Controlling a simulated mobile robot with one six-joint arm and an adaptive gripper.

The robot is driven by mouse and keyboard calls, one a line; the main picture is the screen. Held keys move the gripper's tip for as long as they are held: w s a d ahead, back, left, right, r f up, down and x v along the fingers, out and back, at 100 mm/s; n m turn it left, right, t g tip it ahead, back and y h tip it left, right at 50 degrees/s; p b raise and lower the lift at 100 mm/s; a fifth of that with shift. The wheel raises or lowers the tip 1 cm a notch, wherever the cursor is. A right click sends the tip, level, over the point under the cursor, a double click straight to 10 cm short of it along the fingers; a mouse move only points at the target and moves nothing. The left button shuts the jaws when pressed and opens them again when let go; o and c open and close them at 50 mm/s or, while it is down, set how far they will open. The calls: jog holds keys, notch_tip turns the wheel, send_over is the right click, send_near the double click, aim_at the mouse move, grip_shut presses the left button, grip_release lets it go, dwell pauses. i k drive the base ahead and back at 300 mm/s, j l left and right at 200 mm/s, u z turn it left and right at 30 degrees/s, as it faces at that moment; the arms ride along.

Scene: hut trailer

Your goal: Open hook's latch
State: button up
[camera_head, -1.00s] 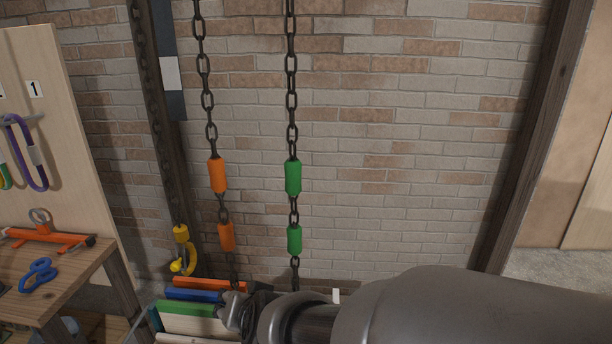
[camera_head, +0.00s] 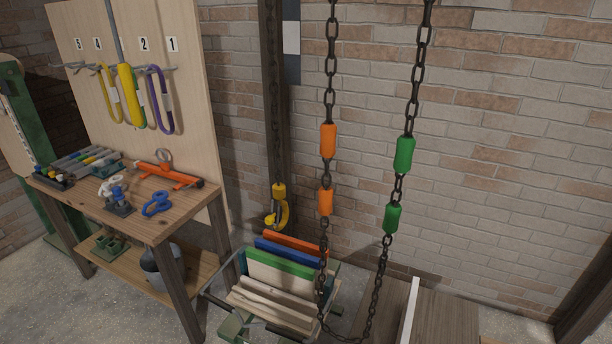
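A yellow hook (camera_head: 281,212) hangs at the end of a dark chain in front of a dark post, left of the orange-marked chain. It hangs above and behind a rack of coloured boards. Its latch is too small to tell whether it is open or shut. My gripper is not in this view.
A looped chain with orange sleeves (camera_head: 328,141) and green sleeves (camera_head: 404,154) hangs in front of the brick wall. A wooden workbench (camera_head: 190,207) with tools stands at left, below a pegboard (camera_head: 190,60) with coloured slings. A rack of boards (camera_head: 282,268) stands on the floor.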

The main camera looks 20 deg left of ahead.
aim_at(269, 220)
jog(key=i+j, duration=0.15)
jog(key=j, duration=0.15)
jog(key=i+j, duration=0.1)
jog(key=j, duration=0.2)
jog(key=i+j, duration=0.15)
jog(key=i, duration=0.25)
jog(key=i+j, duration=0.1)
jog(key=i, duration=0.25)
